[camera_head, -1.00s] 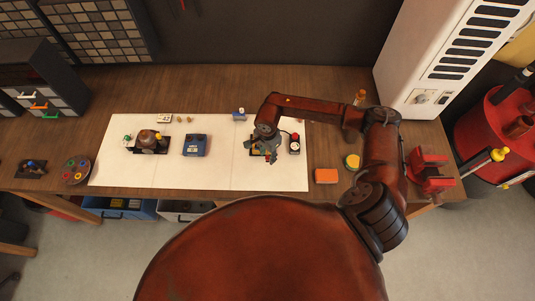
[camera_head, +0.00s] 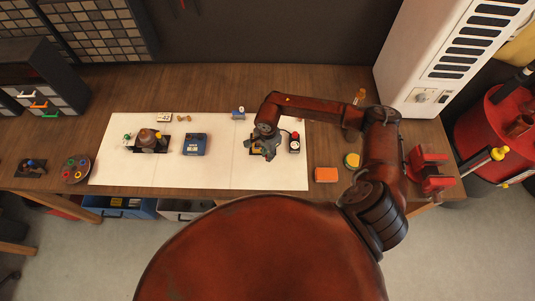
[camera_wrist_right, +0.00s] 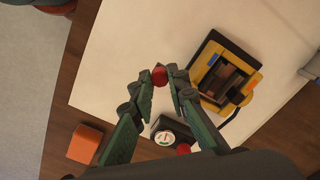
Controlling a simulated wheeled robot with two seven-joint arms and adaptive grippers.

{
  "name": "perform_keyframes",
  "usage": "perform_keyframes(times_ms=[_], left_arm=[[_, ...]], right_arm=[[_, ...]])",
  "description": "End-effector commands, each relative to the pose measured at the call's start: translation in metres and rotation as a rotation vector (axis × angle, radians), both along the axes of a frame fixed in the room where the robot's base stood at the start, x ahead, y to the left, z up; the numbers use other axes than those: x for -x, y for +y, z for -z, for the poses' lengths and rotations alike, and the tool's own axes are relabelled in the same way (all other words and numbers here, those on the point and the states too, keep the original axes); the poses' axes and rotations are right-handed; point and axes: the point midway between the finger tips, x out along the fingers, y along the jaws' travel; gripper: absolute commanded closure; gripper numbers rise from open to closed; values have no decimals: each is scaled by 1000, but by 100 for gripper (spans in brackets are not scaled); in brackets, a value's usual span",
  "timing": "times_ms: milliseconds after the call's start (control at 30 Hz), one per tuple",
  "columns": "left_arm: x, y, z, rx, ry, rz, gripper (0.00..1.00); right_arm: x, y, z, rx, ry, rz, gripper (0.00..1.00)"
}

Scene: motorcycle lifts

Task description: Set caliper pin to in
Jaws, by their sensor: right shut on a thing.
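My right gripper (camera_head: 265,153) reaches down over the white mat. In the right wrist view its green fingers (camera_wrist_right: 159,80) are shut on a small round red knob, which shows between the fingertips (camera_wrist_right: 159,75). The knob looks like the head of the caliper pin; its shaft, if any, is hidden. A yellow and black fixture with a dark slotted middle (camera_wrist_right: 228,73) lies right beside the fingers in that view. In the head view the gripper hides most of it. I cannot tell how the knob joins the fixture or how deep the pin sits. My left gripper is not in view.
A dark box with a round dial and red button (camera_head: 294,144) stands close to the gripper. An orange block (camera_head: 326,174) lies right of the white mat (camera_head: 215,175). A blue box (camera_head: 195,144) and a brown domed device (camera_head: 147,141) stand left. A red vise (camera_head: 429,172) is far right.

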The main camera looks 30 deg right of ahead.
Motion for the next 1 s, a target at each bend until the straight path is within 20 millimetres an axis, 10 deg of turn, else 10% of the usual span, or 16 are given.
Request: perform_keyframes(times_ms=[967, 1000], left_arm=[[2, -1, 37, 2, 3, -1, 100], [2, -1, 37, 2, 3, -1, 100]], right_arm=[[-38, -24, -1, 3, -5, 2, 100], [-38, -24, -1, 3, -5, 2, 84]])
